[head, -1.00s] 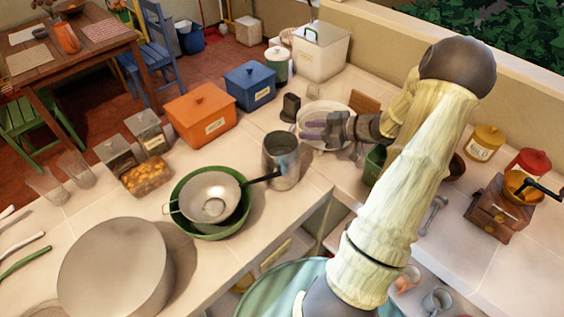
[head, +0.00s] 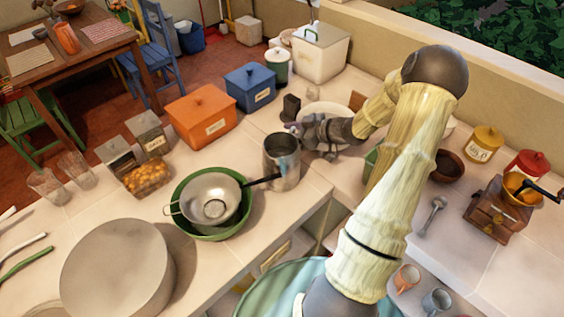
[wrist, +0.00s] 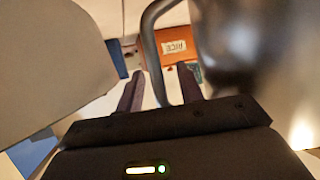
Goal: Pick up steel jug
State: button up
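The steel jug (head: 281,168) stands upright on the tiled counter, right of the green bowl with the strainer. In the wrist view its grey body (wrist: 243,35) is blurred and close at upper right, and its curved handle (wrist: 149,42) comes down between the two fingers. My gripper (head: 299,129) is at the jug's far right side, near its rim. In the wrist view the fingers (wrist: 160,80) are apart, with a gap around the handle. Whether either finger touches the handle cannot be told.
The green bowl (head: 238,225) holds a strainer (head: 211,198), whose dark handle reaches close to the jug. An orange box (head: 200,115) and a blue box (head: 250,86) stand behind. A white plate (head: 323,108) lies beyond my gripper. The counter's front edge is close before the jug.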

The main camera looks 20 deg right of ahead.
jog(key=shift+a, duration=0.1)
dwell(0.4)
grip_shut()
jog(key=shift+w, duration=0.1)
dwell(0.4)
dwell(0.7)
